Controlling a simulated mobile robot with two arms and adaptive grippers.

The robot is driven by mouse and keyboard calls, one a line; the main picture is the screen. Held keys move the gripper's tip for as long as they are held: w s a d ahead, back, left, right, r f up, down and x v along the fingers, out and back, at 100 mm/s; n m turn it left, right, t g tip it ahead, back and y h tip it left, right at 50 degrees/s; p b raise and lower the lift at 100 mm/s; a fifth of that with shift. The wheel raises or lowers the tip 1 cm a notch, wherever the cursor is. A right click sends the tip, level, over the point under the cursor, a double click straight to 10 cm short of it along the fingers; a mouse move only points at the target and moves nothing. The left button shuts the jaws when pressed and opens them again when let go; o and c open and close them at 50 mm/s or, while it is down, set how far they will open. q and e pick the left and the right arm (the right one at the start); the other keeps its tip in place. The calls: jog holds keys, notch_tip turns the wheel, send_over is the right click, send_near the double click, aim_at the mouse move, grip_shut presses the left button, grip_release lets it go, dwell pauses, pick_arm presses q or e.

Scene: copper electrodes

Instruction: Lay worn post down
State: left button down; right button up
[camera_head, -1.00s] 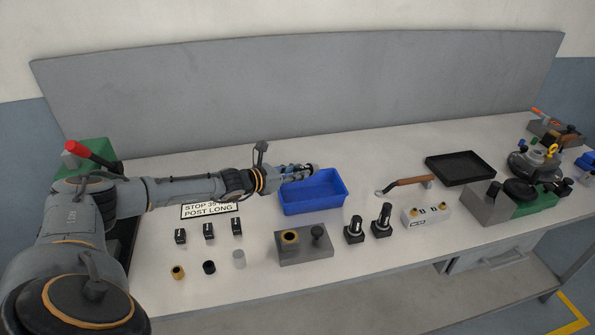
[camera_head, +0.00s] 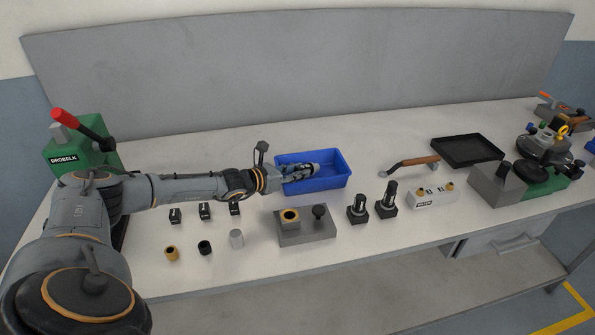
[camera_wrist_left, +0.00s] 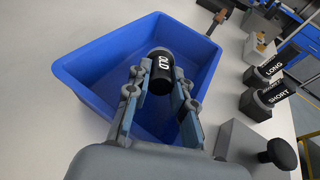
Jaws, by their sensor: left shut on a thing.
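The worn post, a short black cylinder marked "OLD" (camera_wrist_left: 160,72), is held between the fingers of my left gripper (camera_wrist_left: 158,88) in the left wrist view. My left gripper also shows in the head view (camera_head: 308,172), over the blue bin (camera_head: 318,188). The blue bin (camera_wrist_left: 95,90) is open-topped, and the post is over its interior, which looks empty. I cannot tell how high above the bin floor the post is. My right gripper is not in view.
A grey block with a brass ring and black knob (camera_head: 305,236) stands just in front of the bin. Two black posts (camera_head: 358,208) marked LONG and SHORT stand right of it. A wooden-handled tool (camera_head: 410,165) and black tray (camera_head: 467,150) lie farther right.

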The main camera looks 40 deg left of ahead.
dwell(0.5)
pick_arm(q)
jog(key=c, duration=1)
grip_release()
jog(key=shift+f, duration=0.25)
